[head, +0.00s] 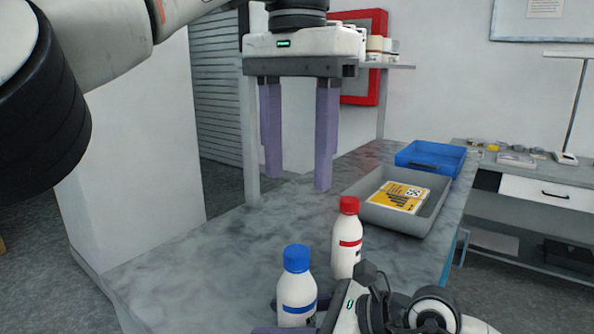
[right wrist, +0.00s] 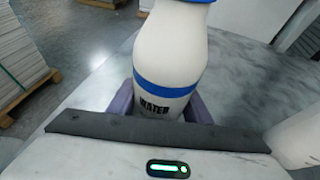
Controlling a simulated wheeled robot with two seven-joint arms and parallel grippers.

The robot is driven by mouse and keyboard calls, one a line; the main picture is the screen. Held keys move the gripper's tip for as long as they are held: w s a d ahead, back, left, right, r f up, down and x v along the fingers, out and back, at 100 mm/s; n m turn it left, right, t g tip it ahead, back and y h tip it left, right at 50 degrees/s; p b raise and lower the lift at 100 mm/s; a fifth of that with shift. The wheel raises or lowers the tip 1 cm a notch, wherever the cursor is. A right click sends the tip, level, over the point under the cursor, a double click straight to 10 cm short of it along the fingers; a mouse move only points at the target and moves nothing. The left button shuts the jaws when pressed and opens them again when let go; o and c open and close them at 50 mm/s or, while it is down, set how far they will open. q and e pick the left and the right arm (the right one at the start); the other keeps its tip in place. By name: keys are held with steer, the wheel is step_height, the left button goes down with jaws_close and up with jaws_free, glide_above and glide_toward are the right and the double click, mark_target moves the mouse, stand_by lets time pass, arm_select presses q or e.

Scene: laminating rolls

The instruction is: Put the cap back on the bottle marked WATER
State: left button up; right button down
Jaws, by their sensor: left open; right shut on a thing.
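The WATER bottle (head: 297,289) is white with a blue band and stands near the front of the bench. Its printed label reads WATER in the right wrist view (right wrist: 165,55). A blue cap (head: 296,258) sits on top of its neck; whether it is fully tightened I cannot tell. My right gripper (right wrist: 162,108) is shut around the lower part of this bottle, one finger on each side. My left gripper (head: 298,178) is open and empty, pointing down above the bench, behind and above the bottle.
A white bottle with a red cap and red band (head: 346,255) stands just behind and right of the WATER bottle. A grey tray (head: 431,222) with a yellow packet (head: 398,196) and a blue bin (head: 432,155) lie farther back. The bench's left part is clear.

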mark_target(314, 320)
steer(key=c, duration=0.8)
jaws_free()
steer(key=shift+c, duration=0.2)
steer(key=b+v, duration=0.1)
steer(key=v, duration=0.8)
steer(key=shift+d, duration=0.3)
steer(key=shift+s+d+r, duration=0.25)
